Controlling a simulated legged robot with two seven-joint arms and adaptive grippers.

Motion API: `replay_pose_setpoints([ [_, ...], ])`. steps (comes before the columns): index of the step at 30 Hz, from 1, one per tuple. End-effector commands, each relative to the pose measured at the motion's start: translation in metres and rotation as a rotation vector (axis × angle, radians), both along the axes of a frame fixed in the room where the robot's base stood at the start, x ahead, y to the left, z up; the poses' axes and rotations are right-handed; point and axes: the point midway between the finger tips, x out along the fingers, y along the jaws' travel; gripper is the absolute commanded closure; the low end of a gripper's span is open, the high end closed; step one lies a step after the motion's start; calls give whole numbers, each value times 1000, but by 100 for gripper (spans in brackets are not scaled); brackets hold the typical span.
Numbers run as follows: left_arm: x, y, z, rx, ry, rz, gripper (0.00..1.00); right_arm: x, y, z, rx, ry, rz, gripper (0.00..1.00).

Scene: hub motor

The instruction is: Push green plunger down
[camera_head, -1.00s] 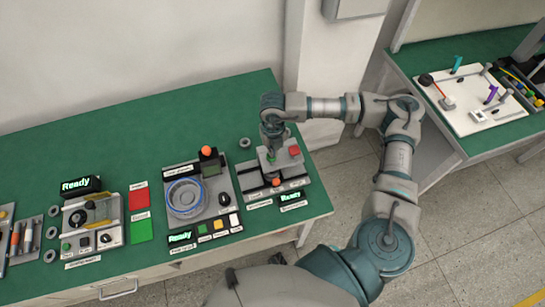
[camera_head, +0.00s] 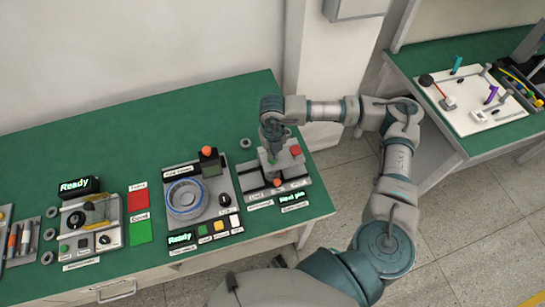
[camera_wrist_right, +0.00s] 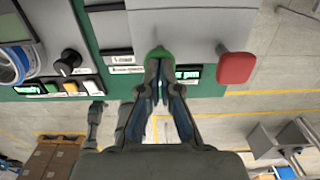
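The green plunger (camera_wrist_right: 158,52) shows in the right wrist view on the grey top of the press station, right at the tips of my right gripper (camera_wrist_right: 157,70). The gripper's two fingers are drawn together and point at the plunger; the tips appear to touch it and cover part of it. In the head view my right gripper (camera_head: 274,148) points down over the press station (camera_head: 262,180) at the table's right end. A red knob (camera_wrist_right: 236,67) stands beside the plunger. My left gripper is not in view.
A green lit display (camera_head: 293,196) sits on the station's front edge. Left of it are a station with a blue ring (camera_head: 185,196), red and green cards (camera_head: 140,230) and another small station (camera_head: 90,225). A second table (camera_head: 440,60) stands at the right.

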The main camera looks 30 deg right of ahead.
Motion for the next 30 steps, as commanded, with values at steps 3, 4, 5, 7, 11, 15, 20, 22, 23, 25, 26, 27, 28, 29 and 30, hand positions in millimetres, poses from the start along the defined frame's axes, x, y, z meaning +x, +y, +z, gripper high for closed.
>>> replay_pose_setpoints([
  [3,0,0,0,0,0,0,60,-1,-1,-2,-2,5,-1,100],
  [4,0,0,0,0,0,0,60,-1,-1,-2,-2,5,-1,100],
  [5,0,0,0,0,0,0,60,-1,-1,-3,-2,5,-1,100],
  [7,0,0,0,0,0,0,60,-1,-1,-1,-2,5,-1,100],
  [11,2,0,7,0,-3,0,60,-1,0,9,-1,3,-1,100],
  [15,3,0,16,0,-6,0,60,-1,0,23,-1,2,-1,100],
  [20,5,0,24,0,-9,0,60,-1,0,38,-1,1,0,100],
  [22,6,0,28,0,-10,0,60,-1,0,44,-1,2,0,100],
  [23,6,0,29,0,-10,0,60,-1,0,46,-1,2,0,100],
  [25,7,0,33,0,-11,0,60,-1,0,53,0,1,0,100],
  [26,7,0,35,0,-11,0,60,-1,0,55,0,1,0,100],
  [27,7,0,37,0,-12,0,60,-1,0,59,0,1,0,100],
  [28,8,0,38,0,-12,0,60,-1,0,62,-1,1,0,100],
  [29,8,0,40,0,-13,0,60,-1,0,64,-1,1,0,100],
  [30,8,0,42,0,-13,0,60,-1,0,68,-1,1,0,100],
])
